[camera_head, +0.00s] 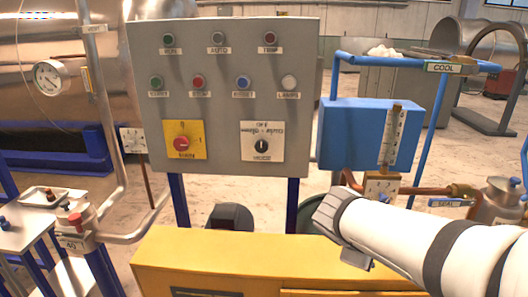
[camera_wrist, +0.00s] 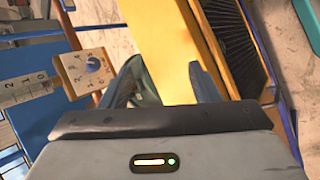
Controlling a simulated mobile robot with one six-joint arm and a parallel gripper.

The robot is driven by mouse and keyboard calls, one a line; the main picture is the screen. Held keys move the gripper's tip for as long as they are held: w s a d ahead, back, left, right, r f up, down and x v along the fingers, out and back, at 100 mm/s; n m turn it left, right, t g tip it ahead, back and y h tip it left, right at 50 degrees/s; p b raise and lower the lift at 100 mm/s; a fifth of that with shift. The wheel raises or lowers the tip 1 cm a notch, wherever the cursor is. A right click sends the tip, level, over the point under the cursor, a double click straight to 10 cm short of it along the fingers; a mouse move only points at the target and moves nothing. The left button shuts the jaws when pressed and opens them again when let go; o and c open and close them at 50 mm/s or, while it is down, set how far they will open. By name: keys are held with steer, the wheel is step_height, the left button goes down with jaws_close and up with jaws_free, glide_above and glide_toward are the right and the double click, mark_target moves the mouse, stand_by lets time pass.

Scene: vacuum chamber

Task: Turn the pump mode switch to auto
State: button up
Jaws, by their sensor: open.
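The grey control panel (camera_head: 225,100) stands upright left of centre in the head view. The likely pump mode switch is a small black rotary knob (camera_head: 262,146) on a white plate at its lower right. Its pointer looks roughly vertical, towards the top mark; the small lettering is hard to read. My gripper (camera_head: 332,214) is low and to the right of the panel, apart from the switch. In the wrist view my gripper (camera_wrist: 166,75) has its two dark fingers spread with nothing held between them. The switch does not show in the wrist view.
A red knob on a yellow plate (camera_head: 183,141) sits left of the switch, below push buttons and lamps. A yellow cabinet (camera_head: 240,262) stands in front below. A blue box (camera_head: 368,135), pipes and a gauge with a dial plate (camera_head: 382,185) stand to the right, near my arm.

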steer(key=w+a+r+n+t+h, duration=0.1)
steer(key=w+a+r+n+t, duration=0.25)
steer(key=w+n, duration=0.3)
steer(key=n+t+y+b, duration=0.1)
steer(key=n+t+y, duration=0.7)
steer(key=n, duration=1)
glide_toward(261, 149)
steer(key=w+t+h, duration=0.1)
steer(key=w, duration=0.3)
steer(key=w+p, duration=0.1)
steer(key=w, duration=0.4)
steer(key=shift+w+a+f+p, duration=0.2)
steer(key=shift+f+p, duration=0.1)
steer(key=shift+p, duration=0.05)
steer(key=shift+c, duration=0.4)
steer(key=c, duration=0.9)
